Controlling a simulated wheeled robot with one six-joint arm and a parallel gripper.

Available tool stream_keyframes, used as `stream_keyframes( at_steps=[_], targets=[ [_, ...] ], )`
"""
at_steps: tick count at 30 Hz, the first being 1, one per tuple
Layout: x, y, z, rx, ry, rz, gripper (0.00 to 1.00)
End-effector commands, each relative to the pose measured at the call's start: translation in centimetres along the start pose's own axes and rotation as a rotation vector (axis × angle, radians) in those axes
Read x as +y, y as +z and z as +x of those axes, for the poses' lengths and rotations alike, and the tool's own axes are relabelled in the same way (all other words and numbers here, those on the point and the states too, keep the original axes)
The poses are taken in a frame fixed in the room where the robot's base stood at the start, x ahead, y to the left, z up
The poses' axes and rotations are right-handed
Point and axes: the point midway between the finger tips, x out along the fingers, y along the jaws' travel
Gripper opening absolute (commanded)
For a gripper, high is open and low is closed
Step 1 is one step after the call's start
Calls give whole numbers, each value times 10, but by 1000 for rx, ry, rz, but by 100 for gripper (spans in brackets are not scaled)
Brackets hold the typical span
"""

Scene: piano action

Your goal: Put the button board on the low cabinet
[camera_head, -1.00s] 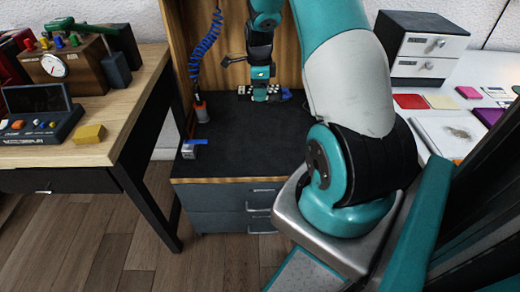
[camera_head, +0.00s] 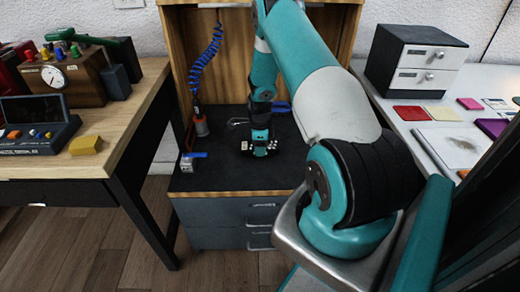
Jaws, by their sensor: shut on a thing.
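The low cabinet (camera_head: 222,176) stands in the middle with a dark top and grey drawers. My gripper (camera_head: 260,148) is over the middle of that top, pointing down. It is shut on the button board (camera_head: 246,147), a small dark board with pale buttons, partly hidden by the fingers. The board is at or just above the dark top; I cannot tell whether it touches.
A blue-handled tool (camera_head: 282,107) lies behind the gripper. A grey and orange tool (camera_head: 201,126) hangs by a blue coiled cord at left. A small metal block with a blue part (camera_head: 188,162) sits at the left front. The front right of the top is clear.

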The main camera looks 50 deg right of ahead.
Motion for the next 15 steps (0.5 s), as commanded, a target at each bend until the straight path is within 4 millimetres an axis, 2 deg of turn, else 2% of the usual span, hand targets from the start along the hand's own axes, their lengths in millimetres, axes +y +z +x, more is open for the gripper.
stream_keyframes(
  at_steps=[1,3,14,15],
  targets=[
    [0,0,10,0,2,0,30],
    [0,0,16,0,2,0,30],
    [0,0,20,0,0,0,30],
    [0,0,19,0,0,0,68]
  ],
)
